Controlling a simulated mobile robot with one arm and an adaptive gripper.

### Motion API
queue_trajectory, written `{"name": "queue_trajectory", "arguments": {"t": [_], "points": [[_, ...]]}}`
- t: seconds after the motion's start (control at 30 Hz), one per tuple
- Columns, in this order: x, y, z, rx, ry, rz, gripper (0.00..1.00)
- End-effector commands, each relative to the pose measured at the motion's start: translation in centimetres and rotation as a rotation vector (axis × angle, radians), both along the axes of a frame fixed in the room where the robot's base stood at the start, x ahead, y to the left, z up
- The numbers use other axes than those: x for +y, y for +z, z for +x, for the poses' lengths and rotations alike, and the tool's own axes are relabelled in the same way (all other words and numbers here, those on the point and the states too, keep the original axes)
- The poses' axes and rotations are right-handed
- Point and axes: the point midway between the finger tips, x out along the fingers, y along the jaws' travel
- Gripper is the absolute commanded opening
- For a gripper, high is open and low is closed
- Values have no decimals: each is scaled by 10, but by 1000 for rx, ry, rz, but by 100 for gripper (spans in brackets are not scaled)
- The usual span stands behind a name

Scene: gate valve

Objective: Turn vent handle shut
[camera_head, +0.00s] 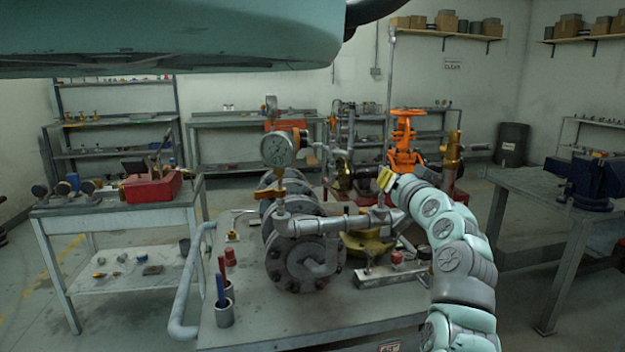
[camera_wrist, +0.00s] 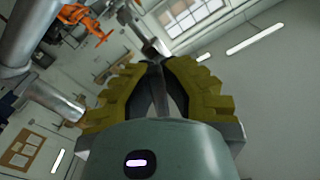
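My gripper (camera_head: 385,178) with yellow fingers is at the right end of the pipe assembly in the head view. In the wrist view my gripper (camera_wrist: 158,60) has its fingertips drawn close together on a narrow grey metal bar, which appears to be the vent handle (camera_wrist: 148,40). The bar runs between the fingers and out past the tips. In the head view a short upright metal stem (camera_head: 380,198) stands just below the fingers on the horizontal pipe (camera_head: 335,222). The handle itself is mostly hidden there by my gripper, so its angle is hard to tell.
A pressure gauge (camera_head: 279,149) rises from the pipework above a small orange lever (camera_head: 279,190). A large grey flange (camera_head: 300,262) sits on the workbench (camera_head: 250,332). An orange valve (camera_head: 405,135) stands behind my gripper.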

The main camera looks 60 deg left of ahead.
Motion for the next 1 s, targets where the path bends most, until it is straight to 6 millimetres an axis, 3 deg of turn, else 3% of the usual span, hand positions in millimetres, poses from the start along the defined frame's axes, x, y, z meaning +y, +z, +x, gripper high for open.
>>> {"name": "queue_trajectory", "arguments": {"t": [0.57,1.0], "points": [[-1,2,1,24,-2,14,0],[-1,4,2,296,-3,130,0]]}}
